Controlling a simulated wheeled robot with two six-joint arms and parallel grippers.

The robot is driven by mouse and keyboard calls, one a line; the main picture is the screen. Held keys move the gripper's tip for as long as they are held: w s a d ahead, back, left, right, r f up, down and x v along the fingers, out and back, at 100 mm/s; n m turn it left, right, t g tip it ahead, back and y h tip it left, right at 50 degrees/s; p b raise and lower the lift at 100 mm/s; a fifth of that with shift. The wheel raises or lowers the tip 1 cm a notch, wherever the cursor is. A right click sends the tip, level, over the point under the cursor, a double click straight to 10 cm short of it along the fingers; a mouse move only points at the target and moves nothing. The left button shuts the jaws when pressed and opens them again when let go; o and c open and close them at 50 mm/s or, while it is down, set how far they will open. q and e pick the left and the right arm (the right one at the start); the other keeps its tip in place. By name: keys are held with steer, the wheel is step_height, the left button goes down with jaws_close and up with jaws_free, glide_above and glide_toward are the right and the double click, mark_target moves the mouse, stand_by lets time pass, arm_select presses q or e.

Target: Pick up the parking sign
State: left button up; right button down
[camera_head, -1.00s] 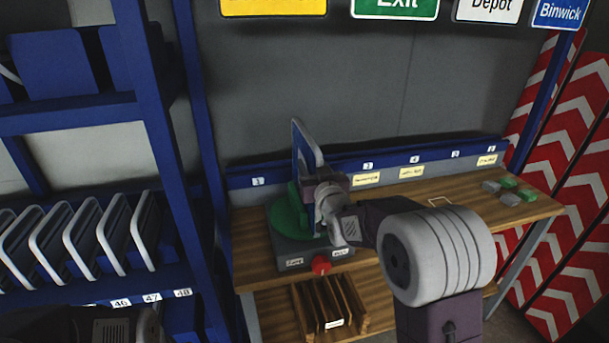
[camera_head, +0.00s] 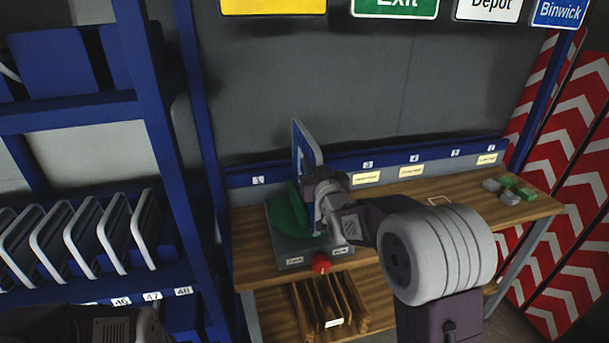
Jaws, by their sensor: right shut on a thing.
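A blue sign with a pale rim (camera_head: 304,145) stands on edge above a green round plate on a grey base (camera_head: 290,250) on the wooden bench; it is seen nearly edge-on, so its face is hard to read. My right gripper (camera_head: 315,185) is shut on this sign near its lower part, and its jaws are partly hidden by my wrist. The green plate (camera_head: 283,212) is tilted just left of the gripper. My left arm shows only as a dark part at the bottom left; its gripper is out of view.
The bench (camera_head: 400,195) has a red knob (camera_head: 321,263) at the base's front and small green and grey blocks (camera_head: 507,183) at the right. A blue rack (camera_head: 160,150) with several upright signs (camera_head: 83,232) stands left. Red-and-white chevron boards (camera_head: 560,200) stand right.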

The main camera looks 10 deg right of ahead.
stand_by(0.8)
step_height(320, 180, up, 18)
steer(key=p, duration=0.2)
steer(key=shift+p, duration=0.4)
steer(key=shift+w, duration=0.1)
stand_by(1.0)
